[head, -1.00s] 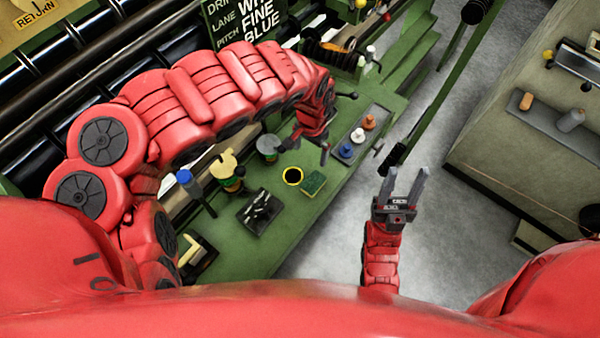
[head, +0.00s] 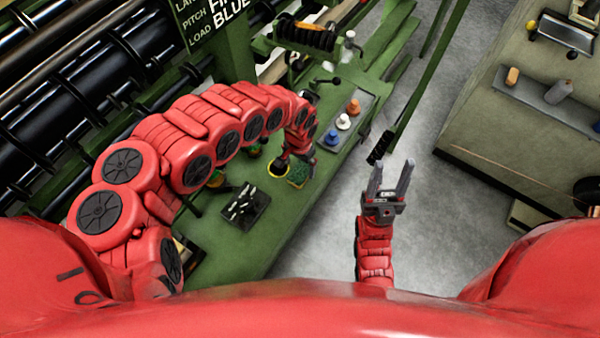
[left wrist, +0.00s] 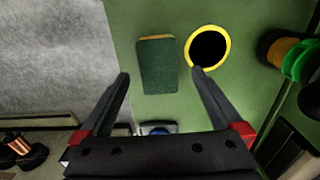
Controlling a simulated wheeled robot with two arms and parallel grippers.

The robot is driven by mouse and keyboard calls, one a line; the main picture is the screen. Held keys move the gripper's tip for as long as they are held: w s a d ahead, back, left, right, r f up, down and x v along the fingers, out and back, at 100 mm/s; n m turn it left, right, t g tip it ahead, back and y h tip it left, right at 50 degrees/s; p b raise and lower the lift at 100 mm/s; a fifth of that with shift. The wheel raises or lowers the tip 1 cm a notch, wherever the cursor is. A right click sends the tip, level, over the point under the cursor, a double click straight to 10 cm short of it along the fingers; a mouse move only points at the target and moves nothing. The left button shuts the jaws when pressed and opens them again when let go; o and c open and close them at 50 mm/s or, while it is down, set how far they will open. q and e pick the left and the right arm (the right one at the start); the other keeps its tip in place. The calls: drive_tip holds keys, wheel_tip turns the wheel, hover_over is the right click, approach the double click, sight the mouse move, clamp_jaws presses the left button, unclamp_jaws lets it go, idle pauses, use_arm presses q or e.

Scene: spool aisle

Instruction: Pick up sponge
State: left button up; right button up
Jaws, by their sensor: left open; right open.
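The sponge (left wrist: 157,66) is a dark green block with a yellowish edge, lying on the green bench (head: 262,232). In the head view the sponge (head: 299,174) shows just below my left gripper (head: 300,160), partly covered by it. In the left wrist view my left gripper (left wrist: 160,80) is open, with the sponge ahead of and between its fingers, apart from them. My right gripper (head: 388,180) is open and empty over the grey floor, right of the bench.
A yellow-rimmed black round opening (left wrist: 209,48) is right beside the sponge. A dark tray of small pieces (head: 244,207) lies nearer on the bench. A grey strip holds orange, white and blue spools (head: 343,122). Green and orange spools (left wrist: 297,60) stand right in the wrist view.

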sight(300, 170)
use_arm(q)
drive_tip(key=shift+d+f, duration=0.25)
drive_tip(key=shift+f, duration=0.7)
drive_tip(key=shift+a+f, duration=0.15)
drive_tip(key=shift+f, duration=0.4)
drive_tip(key=shift+c, duration=0.3)
drive_tip(key=c, duration=1.3)
drive_tip(key=shift+r, duration=0.1)
